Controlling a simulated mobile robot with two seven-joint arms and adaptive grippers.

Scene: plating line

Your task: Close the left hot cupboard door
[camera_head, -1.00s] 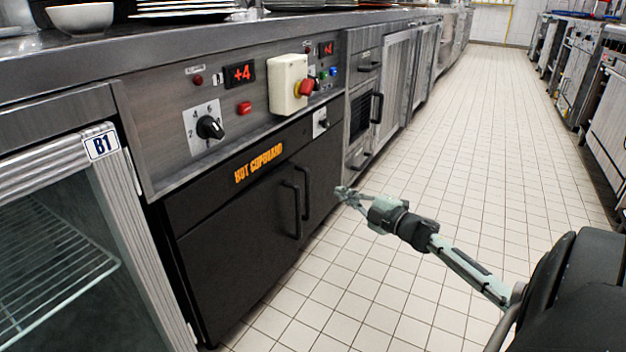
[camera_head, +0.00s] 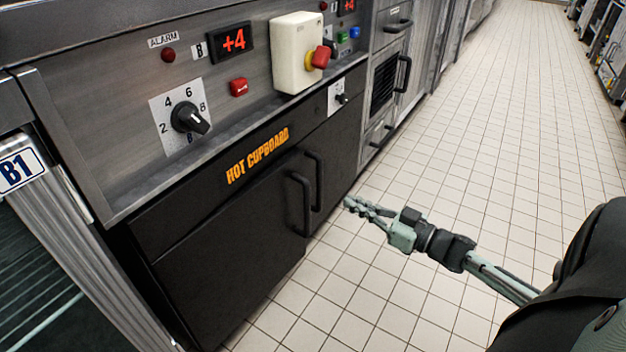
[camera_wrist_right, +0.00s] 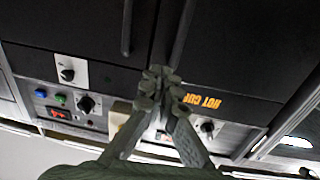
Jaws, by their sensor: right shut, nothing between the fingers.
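The left hot cupboard door (camera_head: 225,250) is a dark panel under the orange "HOT CUPBOARD" lettering, with a black bar handle (camera_head: 301,204) near its right edge. It looks about flush with the front; I cannot tell whether a small gap is left. The right door (camera_head: 340,150) beside it looks shut, with its own handle (camera_head: 316,180). My right gripper (camera_head: 352,205) is shut and empty, in front of the doors and to the right of both handles, apparently clear of them. In the right wrist view its fingertips (camera_wrist_right: 162,80) meet before the dark cupboard front. My left gripper is out of view.
Above the doors is a control panel with a black dial (camera_head: 189,118) and a cream switch box (camera_head: 298,55) that sticks out. A glass-fronted unit labelled B1 (camera_head: 20,170) stands at the left. The tiled floor (camera_head: 470,150) to the right is clear.

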